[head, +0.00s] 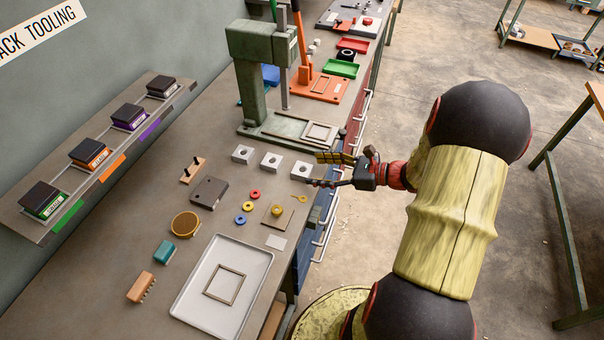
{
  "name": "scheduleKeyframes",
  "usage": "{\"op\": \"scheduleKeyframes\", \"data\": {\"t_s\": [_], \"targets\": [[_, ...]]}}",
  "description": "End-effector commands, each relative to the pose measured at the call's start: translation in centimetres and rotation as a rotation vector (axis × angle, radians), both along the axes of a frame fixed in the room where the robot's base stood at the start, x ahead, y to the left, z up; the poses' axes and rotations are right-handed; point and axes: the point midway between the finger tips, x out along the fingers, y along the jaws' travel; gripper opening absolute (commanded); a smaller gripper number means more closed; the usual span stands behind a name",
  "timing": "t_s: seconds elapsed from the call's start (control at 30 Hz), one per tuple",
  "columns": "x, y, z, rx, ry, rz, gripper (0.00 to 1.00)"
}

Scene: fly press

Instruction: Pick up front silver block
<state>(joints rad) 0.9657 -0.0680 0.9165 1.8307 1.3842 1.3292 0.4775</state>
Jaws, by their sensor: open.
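Three silver blocks with dark round holes sit in a row on the bench in the head view: a left one (242,154), a middle one (271,162) and a front one (302,171) nearest the bench's front edge. My gripper (315,170) reaches in from the right, with its fingers pointing left. It is open and empty. Its fingertips are close to the right side of the front block; I cannot tell whether they touch it or are above it.
The green press (262,75) stands just behind the blocks, its base (290,130) close to my fingers. Coloured rings (248,206), a dark plate (209,192) and a white tray (187,302) lie nearer. A shelf (72,195) with boxes runs along the left wall.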

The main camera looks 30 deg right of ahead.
Motion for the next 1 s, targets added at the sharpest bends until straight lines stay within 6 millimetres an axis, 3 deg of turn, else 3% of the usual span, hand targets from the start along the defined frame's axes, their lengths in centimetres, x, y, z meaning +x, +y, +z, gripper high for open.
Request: {"op": "scheduleKeyframes", "data": {"t_s": [0.2, 0.5, 1.0], "targets": [[1.9, 1.9, -1.1, -0.001, -0.001, 0.002, 0.62], [2.2, 2.0, -1.1, -0.001, 0.0, 0.0, 0.62], [2.2, 2.0, -1.1, -0.001, 0.0, 0.0, 0.34]]}}
